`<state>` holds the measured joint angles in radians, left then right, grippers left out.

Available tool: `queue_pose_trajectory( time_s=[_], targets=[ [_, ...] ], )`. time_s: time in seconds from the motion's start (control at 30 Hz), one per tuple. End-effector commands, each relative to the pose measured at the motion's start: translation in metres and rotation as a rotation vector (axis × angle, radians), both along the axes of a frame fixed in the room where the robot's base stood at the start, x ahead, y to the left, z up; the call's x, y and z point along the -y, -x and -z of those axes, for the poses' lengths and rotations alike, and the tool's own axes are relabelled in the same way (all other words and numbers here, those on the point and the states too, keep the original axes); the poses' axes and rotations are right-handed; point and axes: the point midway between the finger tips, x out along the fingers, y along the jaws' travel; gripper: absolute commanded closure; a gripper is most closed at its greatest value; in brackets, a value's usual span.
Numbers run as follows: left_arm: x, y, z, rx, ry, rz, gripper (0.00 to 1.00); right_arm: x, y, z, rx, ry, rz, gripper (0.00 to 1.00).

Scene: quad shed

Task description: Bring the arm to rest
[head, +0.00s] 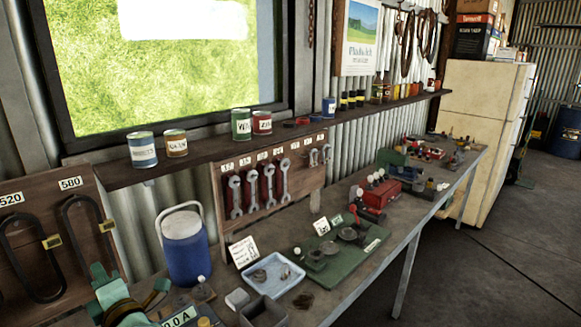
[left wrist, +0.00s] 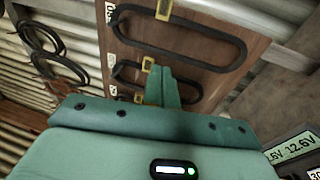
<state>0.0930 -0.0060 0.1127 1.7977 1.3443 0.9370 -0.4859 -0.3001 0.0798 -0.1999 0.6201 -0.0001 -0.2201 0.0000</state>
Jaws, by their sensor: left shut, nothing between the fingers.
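My left gripper (head: 99,273) is teal and shows at the bottom left of the head view, in front of a brown board (head: 88,205) with hanging black belts. In the left wrist view, its fingers (left wrist: 164,84) are together with nothing between them. They point toward the board with black belts (left wrist: 205,50) and yellow tags. I cannot tell whether the fingertips touch the board. My right gripper is not in view.
A blue jug (head: 185,248), a light-blue tray (head: 272,275) and a green mat (head: 340,258) stand on the workbench right of my gripper. A shelf (head: 200,158) with cans runs above. Open floor (head: 500,265) lies right of the bench.

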Motion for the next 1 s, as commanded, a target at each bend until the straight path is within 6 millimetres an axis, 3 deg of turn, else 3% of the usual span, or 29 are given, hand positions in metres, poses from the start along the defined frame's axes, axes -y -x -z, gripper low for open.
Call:
queue_pose_trajectory(
  time_s=[0.03, 0.1, 0.17, 0.2, 0.3, 0.4, 0.5, 0.6, 0.73, 0.9, 1.0],
  targets=[
    [0.025, -0.001, -0.02, -0.04, -0.2, 0.107, 1.0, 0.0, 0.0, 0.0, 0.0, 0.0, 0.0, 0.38],
    [0.072, -0.002, -0.039, -0.12, -0.486, 0.268, 1.0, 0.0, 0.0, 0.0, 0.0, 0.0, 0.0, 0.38],
    [0.115, 0.0, -0.04, -0.216, -0.718, 0.405, 1.0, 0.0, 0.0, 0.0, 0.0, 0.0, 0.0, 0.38],
    [0.143, 0.003, -0.033, -0.293, -0.865, 0.493, 1.0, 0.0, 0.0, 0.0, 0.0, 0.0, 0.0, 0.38],
    [0.199, 0.022, 0.006, -0.538, -1.202, 0.7, 1.0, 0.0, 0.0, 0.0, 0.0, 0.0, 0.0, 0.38],
    [0.223, 0.053, 0.058, -0.833, -1.467, 0.859, 1.0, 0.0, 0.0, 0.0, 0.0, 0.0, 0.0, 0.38],
    [0.219, 0.087, 0.098, -1.118, -1.638, 0.955, 1.0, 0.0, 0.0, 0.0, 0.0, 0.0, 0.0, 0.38],
    [0.201, 0.119, 0.124, -1.379, -1.744, 1.002, 1.0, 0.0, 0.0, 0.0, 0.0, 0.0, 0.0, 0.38],
    [0.171, 0.159, 0.14, -1.697, -1.817, 1.021, 1.0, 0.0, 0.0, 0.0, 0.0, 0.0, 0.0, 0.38],
    [0.128, 0.212, 0.139, -2.102, -1.835, 0.988, 1.0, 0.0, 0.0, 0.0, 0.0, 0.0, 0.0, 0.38],
    [0.136, 0.205, 0.189, -2.079, -1.826, 1.067, 1.0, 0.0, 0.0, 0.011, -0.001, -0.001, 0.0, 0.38]
  ],
)
